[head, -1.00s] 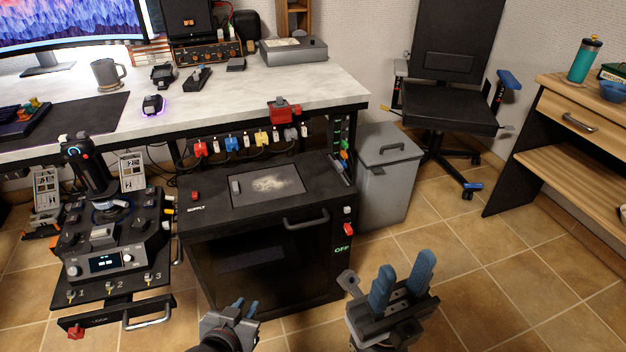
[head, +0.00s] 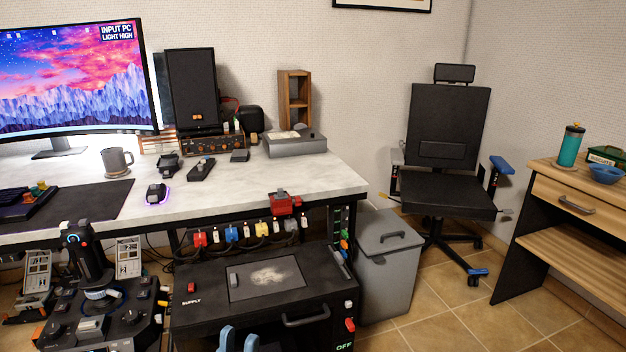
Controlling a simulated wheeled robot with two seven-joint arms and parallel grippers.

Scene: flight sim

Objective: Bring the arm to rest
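My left gripper (head: 239,342) shows only as two blue fingertips at the bottom edge of the head view, in front of the black supply cabinet (head: 215,305). The fingertips stand a little apart, with nothing seen between them. The rest of this gripper and its arm are cut off by the picture's edge. My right gripper and arm are out of view.
A marble-topped desk (head: 260,178) holds a monitor (head: 75,75), a mug (head: 117,161) and a speaker. A joystick panel (head: 88,262) stands at lower left. A grey bin (head: 388,265), an office chair (head: 448,190) and a wooden side table (head: 555,240) stand right. Tiled floor between them is clear.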

